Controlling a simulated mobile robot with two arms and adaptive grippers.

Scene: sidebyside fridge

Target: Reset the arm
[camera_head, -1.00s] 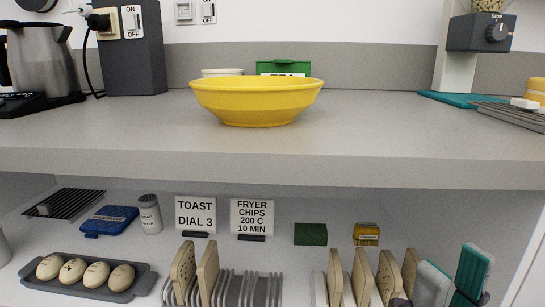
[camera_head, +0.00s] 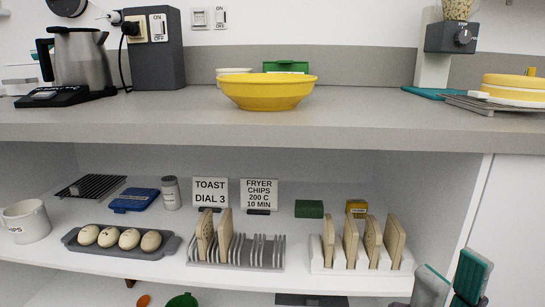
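My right gripper (camera_head: 448,282) is at the lower right of the head view, in front of the shelf unit. Its two teal-and-grey fingers stand apart with nothing between them. My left gripper is not in the head view. A yellow bowl (camera_head: 268,94) stands on the grey countertop (camera_head: 230,122). Below it, on the white shelf (camera_head: 110,203), a grey rack (camera_head: 235,252) holds upright bread slices, and a white rack (camera_head: 360,262) to its right holds several more.
A kettle (camera_head: 80,58) is on the counter at left. A yellow-lidded container (camera_head: 514,88) and wire rack (camera_head: 480,104) are at right. The counter's front middle is clear.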

